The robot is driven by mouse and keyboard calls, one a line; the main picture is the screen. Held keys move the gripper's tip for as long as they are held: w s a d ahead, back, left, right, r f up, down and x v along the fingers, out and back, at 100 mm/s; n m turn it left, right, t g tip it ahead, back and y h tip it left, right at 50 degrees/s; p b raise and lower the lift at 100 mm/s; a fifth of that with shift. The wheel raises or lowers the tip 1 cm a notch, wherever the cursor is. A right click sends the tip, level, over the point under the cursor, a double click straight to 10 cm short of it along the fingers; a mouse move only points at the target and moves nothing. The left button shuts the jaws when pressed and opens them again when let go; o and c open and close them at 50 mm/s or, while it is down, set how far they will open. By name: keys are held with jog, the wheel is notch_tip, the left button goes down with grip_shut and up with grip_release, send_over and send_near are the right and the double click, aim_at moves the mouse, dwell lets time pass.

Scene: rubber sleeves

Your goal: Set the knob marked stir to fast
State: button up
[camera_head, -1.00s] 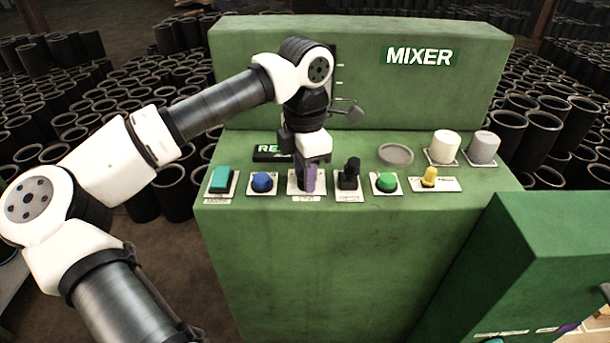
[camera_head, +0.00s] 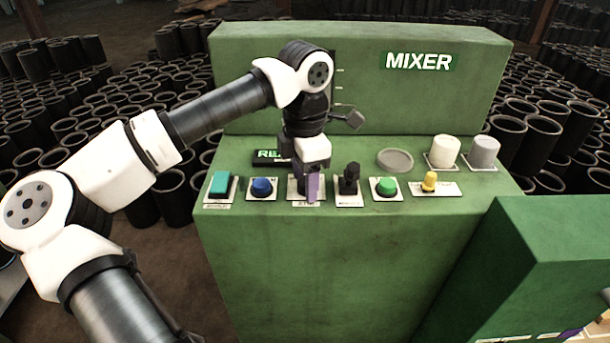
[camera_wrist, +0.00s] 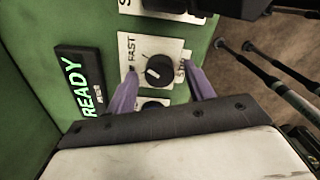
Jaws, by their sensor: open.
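The stir knob (camera_wrist: 159,70) is a round black dial with a white pointer mark, on a white plate (camera_wrist: 140,45) in the wrist view. The plate reads FAST at its left and STIR along its right edge. The white mark seems to lie on the knob's left half, toward the FAST side; its exact angle is hard to tell. My gripper (camera_wrist: 163,72) is open, with its purple fingers on either side of the knob, apart from it as far as I see. In the head view my gripper (camera_head: 311,187) is over the stir plate and hides most of the knob.
A lit READY display (camera_wrist: 80,82) is beside the plate. A black switch (camera_head: 349,180) and green button (camera_head: 386,187) stand close on the right; a blue button (camera_head: 262,188) and teal switch (camera_head: 219,184) on the left. The mixer's green back panel (camera_head: 420,100) rises behind.

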notch_tip(320, 180, up, 14)
jog(key=shift+b, duration=0.4)
jog(key=shift+d+f, duration=0.1)
jog(key=shift+d, duration=0.05)
